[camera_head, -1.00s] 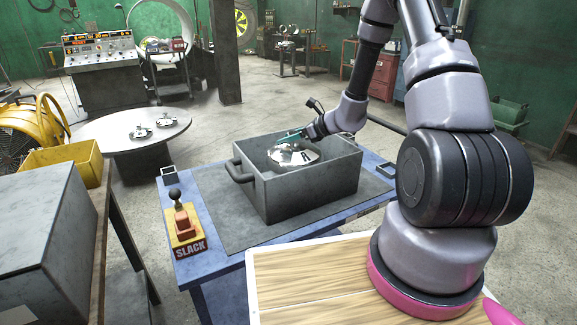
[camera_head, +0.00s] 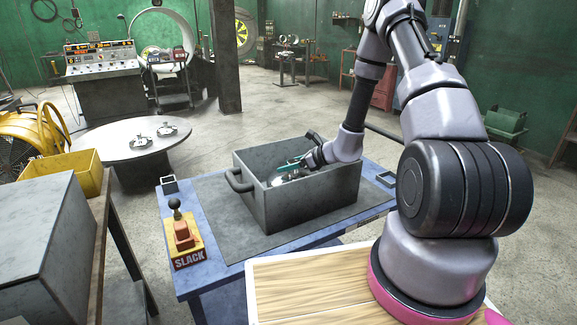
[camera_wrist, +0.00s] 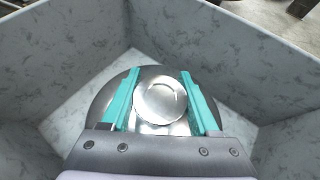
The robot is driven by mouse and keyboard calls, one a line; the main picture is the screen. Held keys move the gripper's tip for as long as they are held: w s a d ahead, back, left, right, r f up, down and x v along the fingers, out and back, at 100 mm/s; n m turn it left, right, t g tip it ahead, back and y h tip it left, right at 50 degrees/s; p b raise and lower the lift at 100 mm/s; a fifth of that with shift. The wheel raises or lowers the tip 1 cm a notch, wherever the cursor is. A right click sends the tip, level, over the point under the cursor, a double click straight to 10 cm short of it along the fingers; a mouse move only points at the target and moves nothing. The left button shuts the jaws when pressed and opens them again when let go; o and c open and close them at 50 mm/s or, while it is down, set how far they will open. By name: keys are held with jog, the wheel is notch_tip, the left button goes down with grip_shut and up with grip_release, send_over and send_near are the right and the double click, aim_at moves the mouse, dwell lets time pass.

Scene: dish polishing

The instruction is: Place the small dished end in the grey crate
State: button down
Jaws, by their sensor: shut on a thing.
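The small dished end (camera_wrist: 160,75) is a shiny round metal piece with a raised round top. My gripper (camera_wrist: 162,92) is shut on it, with a teal finger on each side of the raised part. The grey crate (camera_head: 305,207) stands on the blue table, and its walls surround my gripper in the wrist view (camera_wrist: 75,95). In the head view my gripper (camera_head: 290,166) reaches down inside the crate, and the near wall hides most of the dished end (camera_head: 285,178). I cannot tell whether the dished end touches the crate floor.
A lever block marked SLACK (camera_head: 184,240) stands at the left of the blue table (camera_head: 215,267). A round table (camera_head: 110,145) behind holds two more shiny metal pieces (camera_head: 166,129). A yellow bin (camera_head: 75,172) and a grey box (camera_head: 45,235) are at the left.

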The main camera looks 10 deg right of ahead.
jog(key=shift+f, duration=0.45)
jog(key=shift+c, duration=0.7)
grip_release()
jog(key=shift+s+f, duration=0.15)
